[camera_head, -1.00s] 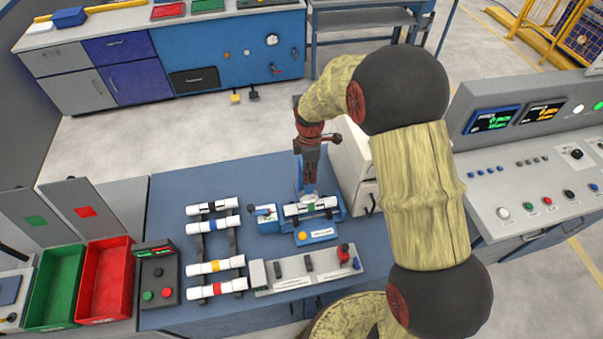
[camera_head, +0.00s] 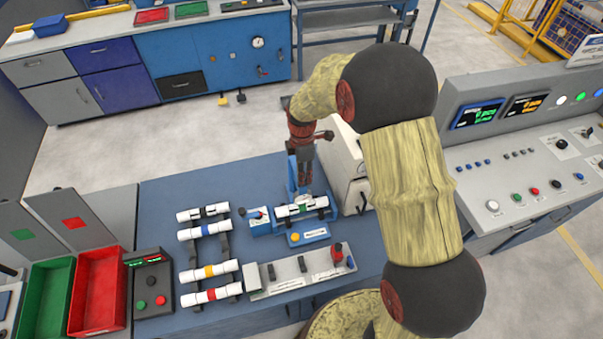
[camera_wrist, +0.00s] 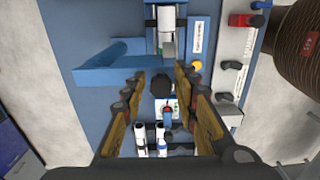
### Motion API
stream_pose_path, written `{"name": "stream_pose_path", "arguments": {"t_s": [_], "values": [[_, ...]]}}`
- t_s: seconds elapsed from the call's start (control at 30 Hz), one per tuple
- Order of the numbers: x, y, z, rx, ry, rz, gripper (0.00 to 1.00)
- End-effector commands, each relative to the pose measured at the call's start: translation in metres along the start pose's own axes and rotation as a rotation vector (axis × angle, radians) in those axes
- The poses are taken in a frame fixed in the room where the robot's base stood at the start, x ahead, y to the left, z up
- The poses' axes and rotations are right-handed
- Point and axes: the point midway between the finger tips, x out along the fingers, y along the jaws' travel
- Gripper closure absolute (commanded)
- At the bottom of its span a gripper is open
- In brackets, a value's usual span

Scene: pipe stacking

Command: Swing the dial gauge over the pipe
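A white pipe with a green band (camera_head: 302,208) lies in the blue fixture (camera_head: 334,212) in the head view. The pipe also shows at the top of the wrist view (camera_wrist: 167,20). A small pale round part, seemingly the dial gauge (camera_head: 305,198), is beside or over the pipe; its dial cannot be read. A blue arm (camera_wrist: 110,72) reaches across the wrist view. My gripper (camera_wrist: 160,80) points down over the fixture with its fingers apart. A dark round knob (camera_wrist: 162,85) appears between the fingers, with no clear contact. My gripper hides part of the fixture.
Several banded white pipes (camera_head: 210,271) lie on a rack to the left. A grey panel (camera_head: 300,272) with a red knob is in front. Green (camera_head: 47,295) and red (camera_head: 98,290) bins are far left. A white box (camera_head: 345,165) stands close to the right of my gripper.

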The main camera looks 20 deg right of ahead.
Motion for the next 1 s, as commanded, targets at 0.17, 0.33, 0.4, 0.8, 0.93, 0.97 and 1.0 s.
{"name": "stream_pose_path", "arguments": {"t_s": [0.17,0.33,0.4,0.8,0.93,0.97,1.0], "values": [[0.001,-0.001,-0.001,0.0,0.0,-0.001,0.62],[0.001,-0.001,-0.001,0.0,0.001,-0.002,0.62],[0.0,-0.001,-0.001,0.0,0.001,-0.002,0.62],[-0.061,0.001,-0.001,0.001,0.001,0.002,0.62],[-0.086,0.001,0.0,0.001,0.001,0.001,0.62],[-0.091,0.0,0.0,0.001,0.001,0.001,0.62],[-0.097,0.001,0.0,0.001,0.001,0.001,0.62]]}}
